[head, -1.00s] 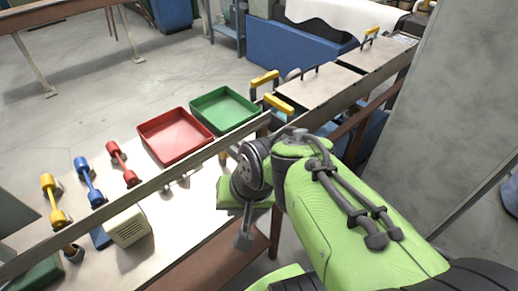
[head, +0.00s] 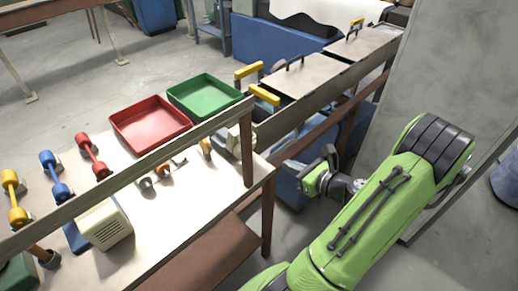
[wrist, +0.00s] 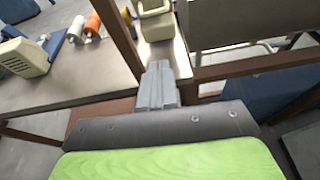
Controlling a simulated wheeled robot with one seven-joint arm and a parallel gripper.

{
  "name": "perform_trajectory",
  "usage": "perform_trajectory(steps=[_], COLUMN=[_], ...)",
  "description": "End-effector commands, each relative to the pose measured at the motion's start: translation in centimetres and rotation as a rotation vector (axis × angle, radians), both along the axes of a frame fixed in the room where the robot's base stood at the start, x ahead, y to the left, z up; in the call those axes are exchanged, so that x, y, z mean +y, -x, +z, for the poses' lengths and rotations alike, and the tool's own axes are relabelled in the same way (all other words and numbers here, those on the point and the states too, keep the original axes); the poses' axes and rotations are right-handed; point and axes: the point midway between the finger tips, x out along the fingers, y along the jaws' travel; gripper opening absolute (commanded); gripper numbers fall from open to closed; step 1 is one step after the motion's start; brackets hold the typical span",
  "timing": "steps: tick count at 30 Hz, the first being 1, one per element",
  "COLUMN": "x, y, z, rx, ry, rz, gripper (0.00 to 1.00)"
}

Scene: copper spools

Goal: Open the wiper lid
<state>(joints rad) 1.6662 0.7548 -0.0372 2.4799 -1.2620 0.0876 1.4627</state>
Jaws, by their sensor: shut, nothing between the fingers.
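Two flat grey metal lids sit along the raised line at the upper right of the head view, a nearer one (head: 301,76) and a farther one (head: 366,43). Both lie flat and look closed, with dark handles. Yellow grips stand near them, at the near end (head: 248,70) and by the far lid (head: 357,23). I cannot tell which part is the wiper lid. My gripper (head: 286,166) is on the near side of the line, apart from the lids. In the wrist view its fingers (wrist: 158,72) are together and empty.
A brown rail and post (head: 247,150) stand between my gripper and the table. The table holds a red tray (head: 150,145), a green tray (head: 205,115), coloured spools (head: 92,155) and a cream box (head: 104,224). A grey pillar (head: 440,70) stands at the right.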

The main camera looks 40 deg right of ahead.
Motion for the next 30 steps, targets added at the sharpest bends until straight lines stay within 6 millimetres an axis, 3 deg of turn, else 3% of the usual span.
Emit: perform_trajectory(steps=[14, 18, 22, 30], x=[0.4, 0.3, 0.3, 0.3], y=[-9.5, -11.6, -12.6, -12.8], z=[-3.1, -1.6, -1.2, -1.2], rx=[0.002, 0.003, 0.003, 0.004], ry=[0.006, 0.011, 0.009, 0.007], rz=[0.017, 0.013, 0.012, 0.011], gripper=[0.0, 0.0, 0.0, 0.0])
